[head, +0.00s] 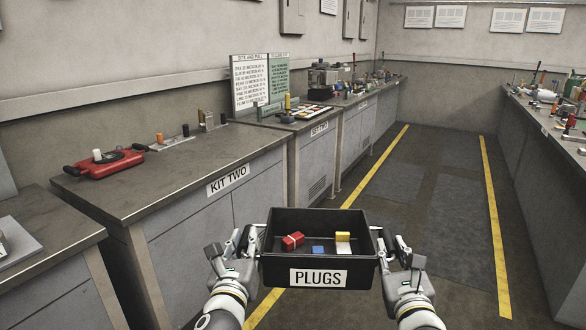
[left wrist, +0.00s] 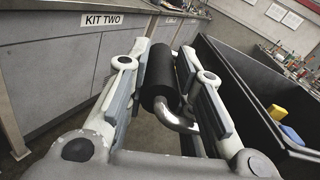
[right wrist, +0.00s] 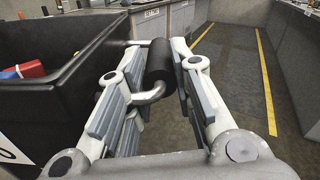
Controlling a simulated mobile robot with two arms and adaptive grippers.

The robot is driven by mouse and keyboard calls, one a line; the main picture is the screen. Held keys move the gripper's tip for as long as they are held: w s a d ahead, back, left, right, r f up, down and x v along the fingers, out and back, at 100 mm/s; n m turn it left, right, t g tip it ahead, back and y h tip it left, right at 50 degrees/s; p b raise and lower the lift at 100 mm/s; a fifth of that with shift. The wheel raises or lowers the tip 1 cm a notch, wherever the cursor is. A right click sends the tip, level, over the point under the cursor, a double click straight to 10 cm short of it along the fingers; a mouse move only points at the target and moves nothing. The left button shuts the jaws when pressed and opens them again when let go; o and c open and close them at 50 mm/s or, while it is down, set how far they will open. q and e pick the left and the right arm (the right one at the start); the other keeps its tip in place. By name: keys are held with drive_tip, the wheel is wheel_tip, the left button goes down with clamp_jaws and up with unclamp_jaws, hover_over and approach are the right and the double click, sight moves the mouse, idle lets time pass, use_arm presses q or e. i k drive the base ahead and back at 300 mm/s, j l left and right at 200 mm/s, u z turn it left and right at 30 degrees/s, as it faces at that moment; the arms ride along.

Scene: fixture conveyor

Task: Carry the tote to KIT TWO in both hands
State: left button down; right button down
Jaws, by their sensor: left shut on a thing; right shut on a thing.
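The black tote (head: 318,218) with a PLUGS label hangs between my grippers over the aisle floor in the head view. It holds a red block (head: 293,241), a blue block (head: 318,249) and a yellow and white block (head: 343,241). My left gripper (head: 244,243) is shut on the tote's left handle (left wrist: 160,75). My right gripper (head: 393,247) is shut on its right handle (right wrist: 159,62). The tote looks about level. The KIT TWO bench (head: 205,160) stands to the left, its label (head: 228,179) on the front edge.
On the KIT TWO bench sit a red tray-like fixture (head: 104,164) and, along the back, several small plugs on holders (head: 172,142). Its front top is clear. The SET TWO bench (head: 318,129) adjoins beyond. A cluttered bench (head: 545,125) lines the right. The aisle (head: 420,180) between yellow lines is free.

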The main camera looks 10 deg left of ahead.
sight(199, 159)
drive_tip(key=i, duration=1.75)
drive_tip(key=i+l+u, duration=0.1)
drive_tip(key=i, duration=1.6)
drive_tip(key=u, duration=2)
drive_tip(key=l, duration=0.1)
